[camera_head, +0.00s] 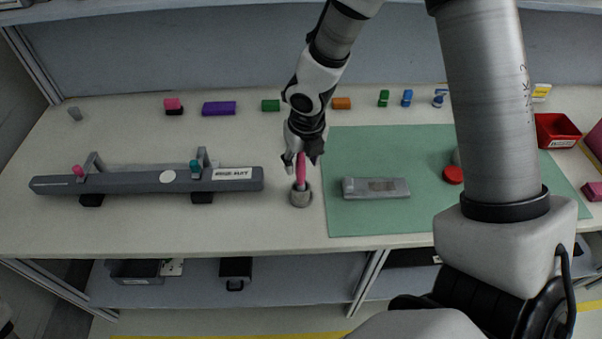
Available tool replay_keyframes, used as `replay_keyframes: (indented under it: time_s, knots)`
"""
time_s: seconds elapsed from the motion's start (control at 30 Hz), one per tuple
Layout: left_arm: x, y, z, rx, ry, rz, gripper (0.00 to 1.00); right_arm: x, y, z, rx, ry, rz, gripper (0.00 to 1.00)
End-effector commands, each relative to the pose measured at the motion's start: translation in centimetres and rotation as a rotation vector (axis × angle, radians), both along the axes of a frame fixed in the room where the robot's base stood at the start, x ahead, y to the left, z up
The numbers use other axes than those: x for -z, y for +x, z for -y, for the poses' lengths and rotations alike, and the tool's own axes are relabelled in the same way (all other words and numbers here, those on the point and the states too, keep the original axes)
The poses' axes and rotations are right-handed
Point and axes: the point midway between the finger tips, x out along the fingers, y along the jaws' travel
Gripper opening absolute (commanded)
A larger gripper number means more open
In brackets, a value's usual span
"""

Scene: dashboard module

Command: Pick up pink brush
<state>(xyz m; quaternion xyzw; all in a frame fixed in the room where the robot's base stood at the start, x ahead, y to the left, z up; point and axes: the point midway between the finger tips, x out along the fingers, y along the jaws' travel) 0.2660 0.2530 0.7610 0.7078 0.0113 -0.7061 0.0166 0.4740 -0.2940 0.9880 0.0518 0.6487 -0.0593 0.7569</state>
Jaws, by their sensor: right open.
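The pink brush (301,170) stands upright in a small grey round holder (300,196) on the white table, just left of the green mat. My right gripper (302,158) is above the holder, pointing down. Its open fingers are on either side of the brush's upper part. I cannot tell whether they touch it. The brush's lower end is hidden in the holder. My left gripper is not in view.
A long dark bar (130,181) on supports lies to the left. A grey block (376,188) lies on the green mat (400,219) to the right. Several coloured blocks line the back. A red bin (556,131) stands at the far right.

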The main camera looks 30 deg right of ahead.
Motion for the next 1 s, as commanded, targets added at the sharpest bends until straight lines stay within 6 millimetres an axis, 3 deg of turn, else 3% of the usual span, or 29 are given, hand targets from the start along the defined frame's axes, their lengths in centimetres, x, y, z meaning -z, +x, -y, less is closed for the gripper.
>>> replay_keyframes:
  time_s: [0.07,0.3,0.33,0.47,0.83,1.0]
  knots:
    - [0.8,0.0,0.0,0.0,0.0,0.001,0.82,1.5,0.2,0.0,0.0,-0.002,-0.002,0.52]
    - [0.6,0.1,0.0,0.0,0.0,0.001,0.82,1.5,0.3,0.0,-0.001,-0.001,0.0,0.52]
    - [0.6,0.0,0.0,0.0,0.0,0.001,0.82,1.5,0.2,0.0,-0.001,-0.001,0.0,0.45]
    - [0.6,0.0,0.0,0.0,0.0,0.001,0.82,1.5,0.2,0.0,-0.001,-0.001,0.0,0.0]
    - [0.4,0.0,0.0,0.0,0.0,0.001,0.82,1.2,0.2,0.0,-0.001,-0.001,0.0,0.0]
    - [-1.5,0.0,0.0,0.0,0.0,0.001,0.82,-2.0,0.3,0.0,0.0,0.0,0.003,0.0]
